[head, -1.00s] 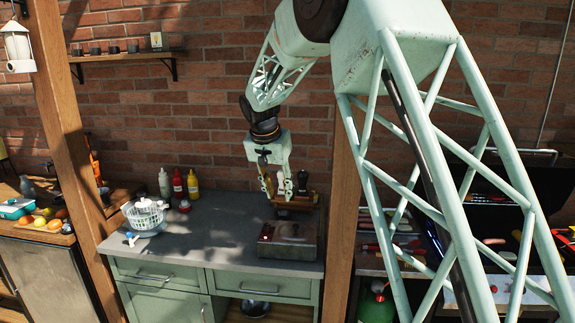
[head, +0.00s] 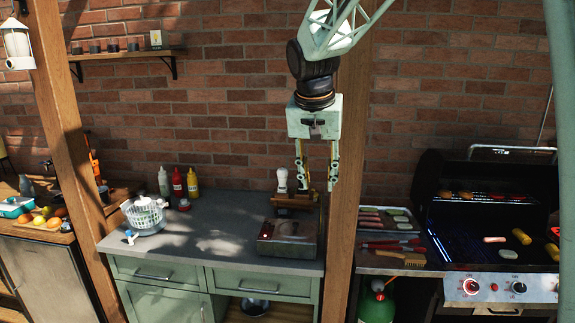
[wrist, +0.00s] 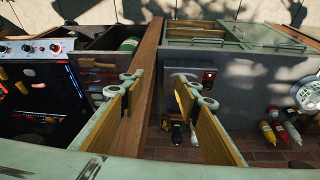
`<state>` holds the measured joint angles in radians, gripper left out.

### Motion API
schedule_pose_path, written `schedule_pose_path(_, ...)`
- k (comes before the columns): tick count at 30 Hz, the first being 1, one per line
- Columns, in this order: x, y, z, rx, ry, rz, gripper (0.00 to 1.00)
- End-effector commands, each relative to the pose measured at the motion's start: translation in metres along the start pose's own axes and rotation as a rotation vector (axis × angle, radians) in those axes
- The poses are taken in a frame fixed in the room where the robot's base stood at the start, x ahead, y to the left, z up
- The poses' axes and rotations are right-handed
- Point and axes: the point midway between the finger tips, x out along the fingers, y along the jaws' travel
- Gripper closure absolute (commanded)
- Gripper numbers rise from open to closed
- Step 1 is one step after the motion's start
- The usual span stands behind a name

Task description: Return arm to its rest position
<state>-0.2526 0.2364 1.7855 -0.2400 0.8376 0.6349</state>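My gripper (head: 317,186) hangs from my pale green arm, pointing down, in front of the brick wall and beside the wooden post. Its two fingers are apart with nothing between them. In the head view it is above the right end of the grey counter, near the small wooden rack. In the wrist view the open gripper (wrist: 162,88) has one finger over the post and the other over the counter side. The head view does not show clearly how far the gripper is from the post.
The wooden post (head: 350,150) stands between the counter (head: 225,225) and the open grill (head: 490,240). On the counter are a metal-sided box (head: 288,238), a wooden rack (head: 293,201), sauce bottles (head: 178,184) and a white basket (head: 145,214). A shelf (head: 125,57) is on the wall.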

Motion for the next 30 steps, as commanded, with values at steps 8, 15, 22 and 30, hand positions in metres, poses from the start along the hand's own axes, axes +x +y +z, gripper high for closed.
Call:
schedule_pose_path(8,-0.032,0.040,0.035,-0.022,-0.003,-0.009,0.70)
schedule_pose_path(15,-0.055,0.072,0.069,-0.043,-0.007,-0.017,0.70)
schedule_pose_path(22,-0.074,0.100,0.104,-0.063,-0.010,-0.025,0.70)
schedule_pose_path(30,-0.093,0.131,0.148,-0.087,-0.012,-0.036,0.70)
